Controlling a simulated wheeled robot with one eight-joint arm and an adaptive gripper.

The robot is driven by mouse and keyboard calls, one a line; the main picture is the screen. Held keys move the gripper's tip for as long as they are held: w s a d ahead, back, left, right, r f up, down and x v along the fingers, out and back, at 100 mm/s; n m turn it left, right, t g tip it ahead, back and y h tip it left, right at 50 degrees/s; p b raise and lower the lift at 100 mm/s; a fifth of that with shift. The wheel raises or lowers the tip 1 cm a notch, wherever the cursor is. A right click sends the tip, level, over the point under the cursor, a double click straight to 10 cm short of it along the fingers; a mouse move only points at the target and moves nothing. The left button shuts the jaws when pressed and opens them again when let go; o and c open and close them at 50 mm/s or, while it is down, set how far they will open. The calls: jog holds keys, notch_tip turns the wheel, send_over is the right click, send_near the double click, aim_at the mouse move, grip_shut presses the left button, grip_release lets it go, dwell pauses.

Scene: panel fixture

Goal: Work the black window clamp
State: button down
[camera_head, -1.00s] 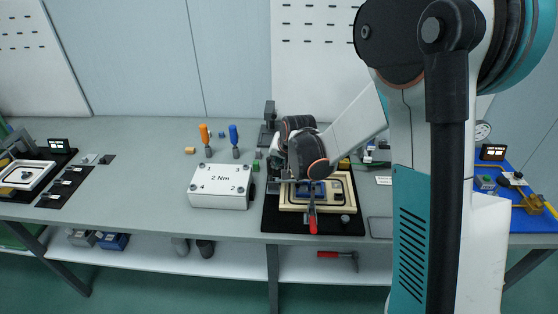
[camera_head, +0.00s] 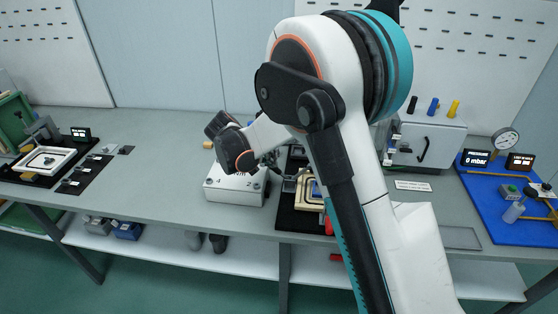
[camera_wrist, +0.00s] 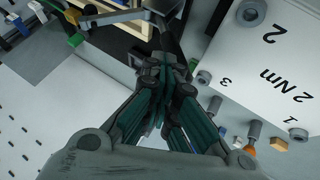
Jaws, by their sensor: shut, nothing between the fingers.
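A clamp with a red handle (camera_head: 328,222) is at the pale wooden frame (camera_head: 307,191) on a black mat (camera_head: 297,221), mostly hidden behind my arm in the head view. I cannot tell from that view how the clamp stands. In the wrist view the pale frame (camera_wrist: 112,38) is at the top left, with a dark metal bar (camera_wrist: 105,18) crossing near it. My gripper (camera_wrist: 167,68) is shut and empty, beside the frame and near the white 2 Nm box (camera_wrist: 262,72). In the head view its fingers are small and partly hidden beside that box.
The white 2 Nm box (camera_head: 233,191) stands just left of the black mat. Another fixture with a white frame (camera_head: 63,158) and a dark part is at the far left. A grey cabinet (camera_head: 428,137) and a blue mat (camera_head: 486,203) are at the right.

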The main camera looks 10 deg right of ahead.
jog(key=a+f+h, duration=0.1)
jog(key=a+f+h+b, duration=0.1)
jog(key=shift+w+a+n+h, duration=0.1)
jog(key=shift+w+n+h, duration=0.2)
jog(key=shift+w+n, duration=0.1)
jog(key=shift+a+f+b, duration=0.2)
jog(key=shift+f+b, duration=0.05)
jog(key=shift+b, duration=0.15)
jog(key=shift+a+f, duration=0.15)
jog(key=shift+g, duration=0.3)
